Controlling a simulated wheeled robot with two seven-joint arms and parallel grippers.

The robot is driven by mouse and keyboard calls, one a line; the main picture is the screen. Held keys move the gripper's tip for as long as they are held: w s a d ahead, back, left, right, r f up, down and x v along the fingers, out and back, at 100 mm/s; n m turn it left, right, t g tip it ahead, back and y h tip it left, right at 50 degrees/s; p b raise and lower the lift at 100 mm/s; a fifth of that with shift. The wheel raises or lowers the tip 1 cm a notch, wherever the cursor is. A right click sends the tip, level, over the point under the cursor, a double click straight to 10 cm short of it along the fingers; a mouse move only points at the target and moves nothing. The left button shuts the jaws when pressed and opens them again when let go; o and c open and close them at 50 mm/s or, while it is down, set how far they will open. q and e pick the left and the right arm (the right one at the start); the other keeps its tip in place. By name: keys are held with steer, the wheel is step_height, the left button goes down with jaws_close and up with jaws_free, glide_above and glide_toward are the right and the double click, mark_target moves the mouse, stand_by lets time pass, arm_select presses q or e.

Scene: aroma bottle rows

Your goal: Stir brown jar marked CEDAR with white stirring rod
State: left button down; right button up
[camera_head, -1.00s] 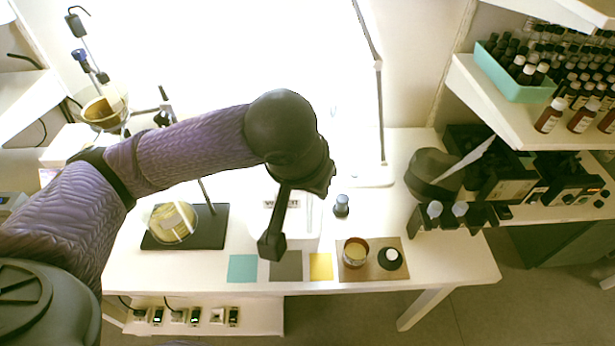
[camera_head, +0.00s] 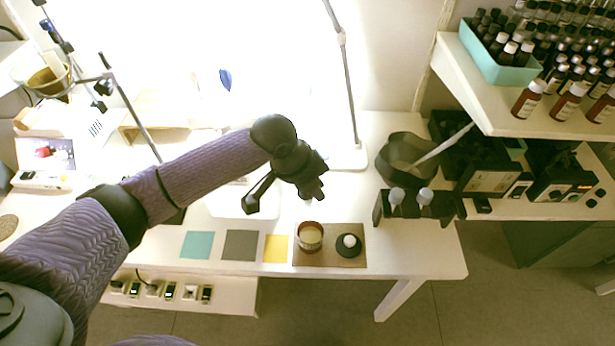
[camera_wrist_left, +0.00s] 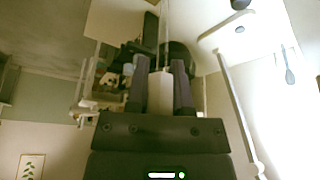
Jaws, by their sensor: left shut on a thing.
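My left gripper (camera_head: 316,190) is over the table, behind the open brown jar (camera_head: 310,237) in the head view. The jar holds pale yellow contents and stands on a brown mat (camera_head: 330,260); its label cannot be read. In the left wrist view the gripper (camera_wrist_left: 160,85) is shut on a pale block-like piece, with the thin white stirring rod (camera_wrist_left: 164,28) running up from it. The rod cannot be made out in the head view. A black round thing with a white top (camera_head: 348,245) sits right of the jar. My right gripper is not in view.
Teal (camera_head: 197,246), grey (camera_head: 240,245) and yellow (camera_head: 276,248) squares lie left of the mat. A dark rack (camera_head: 418,205) with two grey-topped items stands to the right. A lamp stand (camera_head: 348,90) rises behind. Shelves with bottles are at upper right.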

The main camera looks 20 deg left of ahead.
arm_select(q)
steer(key=shift+w+f+m, duration=0.3)
steer(key=shift+f+m, duration=0.3)
steer(key=shift+f, duration=0.2)
step_height(320, 180, down, 10)
steer(key=b, duration=0.5)
steer(key=shift+r, duration=0.15)
